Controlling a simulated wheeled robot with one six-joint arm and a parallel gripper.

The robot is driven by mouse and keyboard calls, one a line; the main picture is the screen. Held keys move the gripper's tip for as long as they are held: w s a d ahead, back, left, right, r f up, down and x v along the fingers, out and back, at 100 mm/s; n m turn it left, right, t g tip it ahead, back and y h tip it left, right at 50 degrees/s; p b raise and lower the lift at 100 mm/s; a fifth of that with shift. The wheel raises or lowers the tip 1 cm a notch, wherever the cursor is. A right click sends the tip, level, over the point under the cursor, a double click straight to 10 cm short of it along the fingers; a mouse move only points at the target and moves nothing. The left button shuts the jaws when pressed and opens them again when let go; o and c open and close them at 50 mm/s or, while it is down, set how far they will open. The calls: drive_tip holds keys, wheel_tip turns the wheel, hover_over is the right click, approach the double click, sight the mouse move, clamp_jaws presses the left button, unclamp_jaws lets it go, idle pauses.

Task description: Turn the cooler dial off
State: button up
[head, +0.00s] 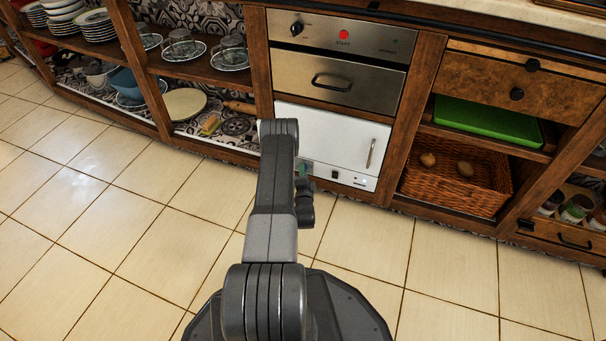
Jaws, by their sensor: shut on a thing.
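The cooler (335,139) is a white-fronted unit low in the shelving, under a steel oven, with its door shut and a vertical handle at the right. A small control strip runs along its bottom edge. My arm reaches forward, and my gripper (304,170) is at the left end of this strip, partly hidden by my own arm. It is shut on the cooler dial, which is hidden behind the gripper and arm. The dial's setting cannot be seen.
The steel oven (338,80) has a knob, a red light and a drawer handle. Plates and glasses stand on the shelves at the left. The tiled floor (110,220) is clear.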

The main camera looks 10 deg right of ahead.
drive_tip(key=shift+n, duration=0.3)
drive_tip(key=shift+w+a+r+n+g+h, duration=0.2)
drive_tip(key=shift+n+g+h, duration=1.3)
drive_tip(key=shift+n, duration=2.35)
drive_tip(key=shift+w+a+f+n+g+h, duration=0.25)
drive_tip(key=shift+n+g+h, duration=1.2)
drive_tip(key=shift+n, duration=2.35)
drive_tip(key=shift+w+a+r+n+g+h, duration=0.15)
drive_tip(key=shift+a+n+g+h, duration=0.25)
drive_tip(key=shift+n+g+h, duration=2.3)
drive_tip(key=n+t+y, duration=0.1)
drive_tip(key=n+t, duration=0.1)
drive_tip(key=t, duration=0.1)
drive_tip(key=shift+y, duration=0.25)
drive_tip(key=o, duration=0.9)
drive_tip(key=shift+o, duration=0.2)
